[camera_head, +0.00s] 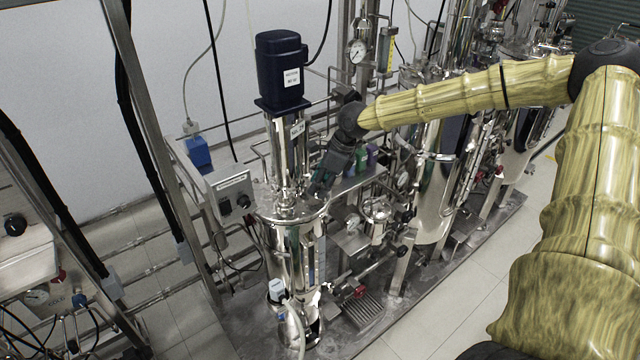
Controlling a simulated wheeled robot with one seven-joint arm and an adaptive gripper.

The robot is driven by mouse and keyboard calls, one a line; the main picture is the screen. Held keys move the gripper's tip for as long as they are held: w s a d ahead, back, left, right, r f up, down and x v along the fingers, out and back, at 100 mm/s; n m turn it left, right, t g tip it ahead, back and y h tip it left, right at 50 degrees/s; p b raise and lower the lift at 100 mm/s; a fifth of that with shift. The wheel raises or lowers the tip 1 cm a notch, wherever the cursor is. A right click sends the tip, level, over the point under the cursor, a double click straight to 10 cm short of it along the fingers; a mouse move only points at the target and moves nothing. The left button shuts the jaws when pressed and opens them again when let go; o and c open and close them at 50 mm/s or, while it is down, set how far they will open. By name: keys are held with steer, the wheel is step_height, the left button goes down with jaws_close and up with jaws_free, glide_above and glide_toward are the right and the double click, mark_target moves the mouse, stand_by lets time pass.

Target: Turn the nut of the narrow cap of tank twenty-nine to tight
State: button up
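A shiny steel tank (288,245) stands in front of me with a dark blue motor (281,72) on a steel neck. A small tag (297,130) is on the neck, too small to read. The tank's lid (268,210) has fittings around the neck. My dark gripper (318,190) points down at the right side of this lid, close to its edge. Its fingers are small and dark, so I cannot tell whether they are open or touch anything. I cannot make out the narrow cap or its nut; the gripper may hide them.
Behind the gripper is a shelf with green and purple bottles (362,158). A pressure gauge (357,51) stands above it. A control box (232,195) is left of the tank, and more steel tanks (440,190) stand to the right. Free floor (475,285) lies at front right.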

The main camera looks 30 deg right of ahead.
steer(key=shift+c, duration=0.9)
